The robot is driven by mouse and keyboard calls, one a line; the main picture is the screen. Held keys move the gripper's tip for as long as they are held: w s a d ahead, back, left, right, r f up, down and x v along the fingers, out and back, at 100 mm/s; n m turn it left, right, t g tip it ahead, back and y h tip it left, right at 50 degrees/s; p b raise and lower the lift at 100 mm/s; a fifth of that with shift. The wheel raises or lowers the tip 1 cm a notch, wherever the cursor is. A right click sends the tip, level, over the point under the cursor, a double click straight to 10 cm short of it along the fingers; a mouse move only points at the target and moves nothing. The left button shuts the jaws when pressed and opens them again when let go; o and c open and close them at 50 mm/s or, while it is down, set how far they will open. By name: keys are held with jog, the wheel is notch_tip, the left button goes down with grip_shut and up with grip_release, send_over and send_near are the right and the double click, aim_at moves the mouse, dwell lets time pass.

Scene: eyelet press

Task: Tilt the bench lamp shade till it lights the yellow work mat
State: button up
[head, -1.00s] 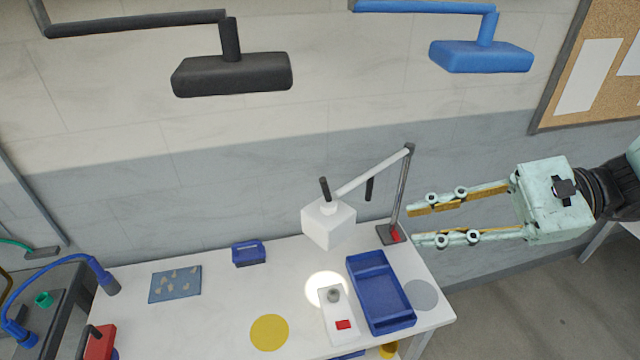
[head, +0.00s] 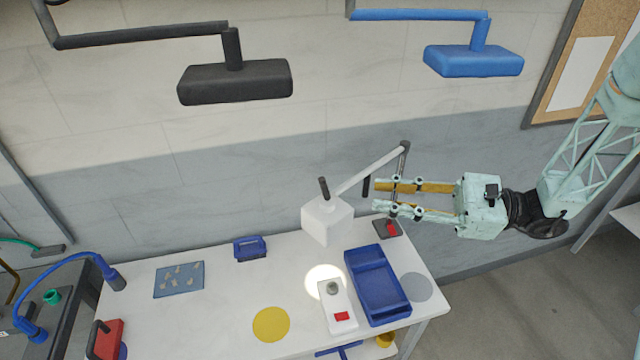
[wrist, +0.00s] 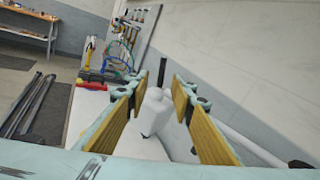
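The bench lamp has a white box shade (head: 327,220) with a short black handle (head: 324,188) standing on top, carried by a white arm from a post at the bench's back right. Its bright light spot (head: 318,280) falls on the white bench around the back end of a white device. The round yellow work mat (head: 271,324) lies to the left of that spot. My gripper (head: 374,195) is open and empty, pointing left, to the right of the shade and in front of the lamp post. In the wrist view the shade (wrist: 153,112) and handle (wrist: 162,71) show between the open fingers, beyond them.
A blue tray (head: 378,285) and the white device with a red button (head: 338,306) stand on the bench below. A grey round mat (head: 415,288) lies at right. Black (head: 236,82) and blue (head: 473,60) overhead fixtures hang above. The lamp arm (head: 372,170) runs close to my fingers.

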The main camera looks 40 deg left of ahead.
aim_at(324, 187)
jog(key=shift+w+a+f, duration=0.15)
jog(key=shift+w+a, duration=0.05)
jog(key=shift+a, duration=0.05)
jog(key=shift+a, duration=0.1)
dwell(0.3)
jog(key=shift+p+x, duration=1.2)
jog(key=shift+x, duration=5.65)
grip_shut()
